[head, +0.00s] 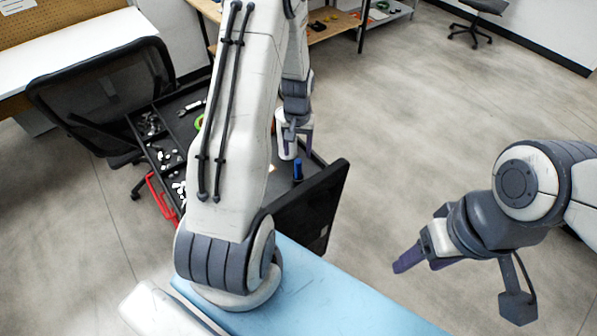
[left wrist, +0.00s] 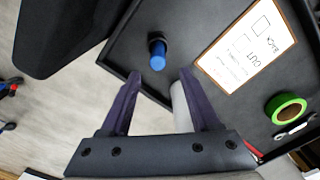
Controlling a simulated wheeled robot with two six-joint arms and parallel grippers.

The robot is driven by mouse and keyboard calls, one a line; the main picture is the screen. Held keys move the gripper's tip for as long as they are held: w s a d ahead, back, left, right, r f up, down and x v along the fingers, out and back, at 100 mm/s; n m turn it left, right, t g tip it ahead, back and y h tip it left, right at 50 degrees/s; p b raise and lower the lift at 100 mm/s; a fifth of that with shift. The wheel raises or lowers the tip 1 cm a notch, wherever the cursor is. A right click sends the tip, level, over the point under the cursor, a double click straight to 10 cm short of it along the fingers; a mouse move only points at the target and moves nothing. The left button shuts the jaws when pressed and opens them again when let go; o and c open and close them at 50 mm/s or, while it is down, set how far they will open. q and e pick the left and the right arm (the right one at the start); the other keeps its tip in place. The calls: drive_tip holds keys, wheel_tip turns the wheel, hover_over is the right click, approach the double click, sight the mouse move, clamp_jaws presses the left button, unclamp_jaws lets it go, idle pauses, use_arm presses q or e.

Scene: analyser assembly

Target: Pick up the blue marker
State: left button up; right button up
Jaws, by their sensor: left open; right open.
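The blue marker (head: 298,169) stands upright on the dark cart top, near its right edge in the head view. In the left wrist view the blue marker (left wrist: 158,56) stands beyond the fingertips, between their lines. My left gripper (head: 297,148) is open and empty above the cart, close to the marker but apart from it. Its two purple fingers (left wrist: 161,78) frame a gap in the left wrist view. My right gripper (head: 418,262) is at the right, over open floor, open and away from the cart.
A white labelled board (left wrist: 246,45), a green tape roll (left wrist: 286,108) and a wrench (left wrist: 294,130) lie on the cart top. A white cylinder (left wrist: 180,105) is partly hidden by a finger. A black chair (head: 105,95) stands left of the cart. A dark panel (head: 312,210) rises at the cart's near side.

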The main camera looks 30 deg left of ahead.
sight(298, 161)
use_arm(q)
drive_tip(key=shift+s+d+f+p, duration=0.1)
drive_tip(key=shift+s+f+p, duration=0.05)
drive_tip(key=shift+f+p, duration=0.2)
drive_tip(key=f, duration=0.1)
drive_tip(key=f+p, duration=0.1)
drive_tip(key=f, duration=0.1)
drive_tip(key=shift+s+d+f, duration=0.15)
drive_tip(key=shift+s+d, duration=0.05)
drive_tip(key=shift+s, duration=0.05)
drive_tip(key=shift+f+p, duration=0.3)
drive_tip(key=shift+f, duration=0.3)
clamp_jaws()
